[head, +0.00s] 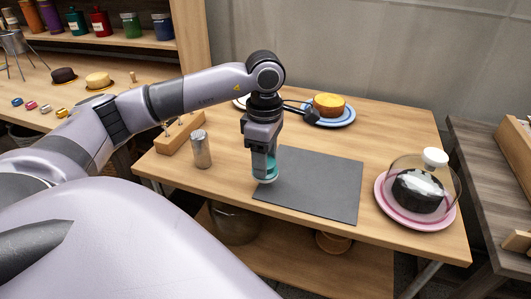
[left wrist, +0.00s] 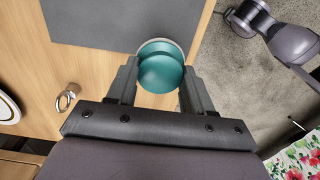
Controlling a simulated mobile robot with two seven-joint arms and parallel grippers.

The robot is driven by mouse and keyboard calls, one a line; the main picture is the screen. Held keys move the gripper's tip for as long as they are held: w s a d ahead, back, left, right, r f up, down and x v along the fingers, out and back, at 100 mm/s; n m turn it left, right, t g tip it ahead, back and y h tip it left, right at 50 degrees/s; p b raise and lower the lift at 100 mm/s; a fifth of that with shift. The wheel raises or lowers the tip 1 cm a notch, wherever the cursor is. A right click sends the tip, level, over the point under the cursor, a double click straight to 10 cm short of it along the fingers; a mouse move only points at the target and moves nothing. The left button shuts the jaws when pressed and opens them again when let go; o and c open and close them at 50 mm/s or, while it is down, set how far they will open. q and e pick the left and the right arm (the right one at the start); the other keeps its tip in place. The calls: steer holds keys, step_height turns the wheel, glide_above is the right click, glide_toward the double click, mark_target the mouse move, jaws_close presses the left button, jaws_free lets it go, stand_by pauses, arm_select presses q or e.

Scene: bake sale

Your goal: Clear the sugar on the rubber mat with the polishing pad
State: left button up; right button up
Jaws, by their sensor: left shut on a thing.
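My left gripper (head: 265,172) points down at the near left corner of the dark grey rubber mat (head: 320,185). It is shut on the round teal polishing pad (head: 268,178), which is low over the mat's edge; whether it touches the mat I cannot tell. In the left wrist view the pad (left wrist: 160,72) sits between the two fingers, overlapping the corner of the mat (left wrist: 110,22). I can make out no sugar on the visible mat surface; the part under the pad is hidden. My right gripper is not in view.
A metal shaker (head: 201,149) stands left of the mat. A pink plate (head: 440,222) with a dark cake under a glass dome (head: 400,167) stands to the right. A blue plate (head: 345,118) with a yellow cake and a wooden block (head: 178,140) are farther back. The table's front edge is close.

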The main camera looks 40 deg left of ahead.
arm_select(q)
steer(key=shift+r+p, duration=1.45)
steer(key=shift+r, duration=0.8)
